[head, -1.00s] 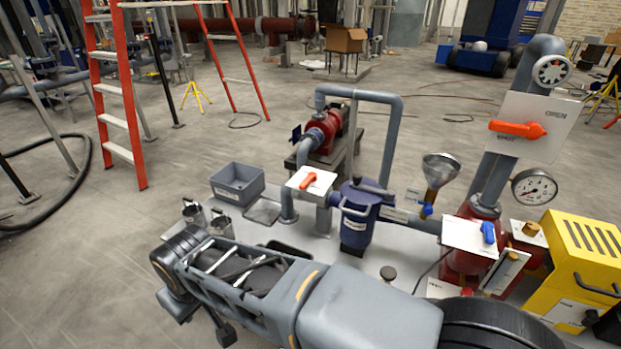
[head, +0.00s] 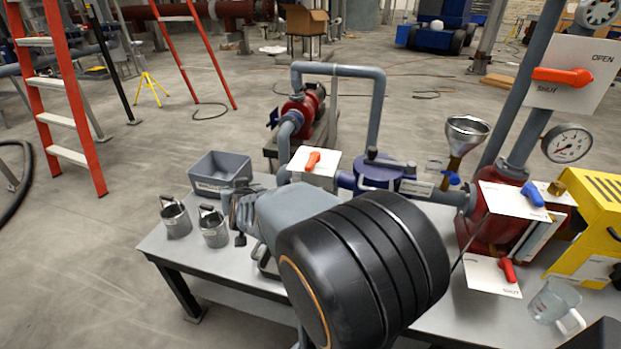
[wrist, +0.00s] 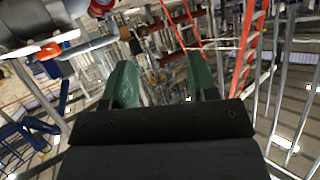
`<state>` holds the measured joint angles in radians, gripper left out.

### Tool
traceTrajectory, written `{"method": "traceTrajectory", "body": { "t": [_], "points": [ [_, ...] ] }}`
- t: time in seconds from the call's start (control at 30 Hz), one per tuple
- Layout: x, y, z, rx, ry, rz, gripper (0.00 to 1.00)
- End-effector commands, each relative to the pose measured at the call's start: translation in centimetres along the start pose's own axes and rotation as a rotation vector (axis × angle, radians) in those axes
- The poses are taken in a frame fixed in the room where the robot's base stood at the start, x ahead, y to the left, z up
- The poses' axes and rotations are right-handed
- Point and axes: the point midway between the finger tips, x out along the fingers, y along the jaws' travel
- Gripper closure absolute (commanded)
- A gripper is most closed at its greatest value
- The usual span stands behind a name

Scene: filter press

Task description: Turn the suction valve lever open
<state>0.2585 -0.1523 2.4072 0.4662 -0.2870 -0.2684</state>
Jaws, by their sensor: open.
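An orange lever (head: 313,161) sits on a white plate on the pipework between the red pump and the blue strainer-like pot. A second orange lever (head: 563,77) lies roughly crosswise on a white plate marked OPEN and SHUT, at the upper right. I cannot read which is labelled suction. In the wrist view an orange lever (wrist: 48,51) shows at the left beside a grey-blue pipe; I cannot tell which one it is. My gripper (wrist: 160,65) is open, its green fingers apart with nothing between them. In the head view my arm mostly hides it, left of and below the nearer orange lever.
A grey bin (head: 220,172) and two metal cups (head: 175,218) stand on the bench's left end. A blue lever (head: 532,194), a red lever (head: 507,269), a funnel (head: 466,135), a gauge (head: 567,144) and a clear jug (head: 555,303) are at the right.

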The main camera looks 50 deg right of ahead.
Motion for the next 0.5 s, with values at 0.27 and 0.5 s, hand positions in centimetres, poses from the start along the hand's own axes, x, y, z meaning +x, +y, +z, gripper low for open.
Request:
{"method": "traceTrajectory", "body": {
  "t": [0.27,0.5],
  "points": [
    [4.4,11.4,1.6,0.052,0.32,0.424,0.47],
    [4.1,16.0,2.3,0.034,0.429,0.625,0.47]
  ]
}}
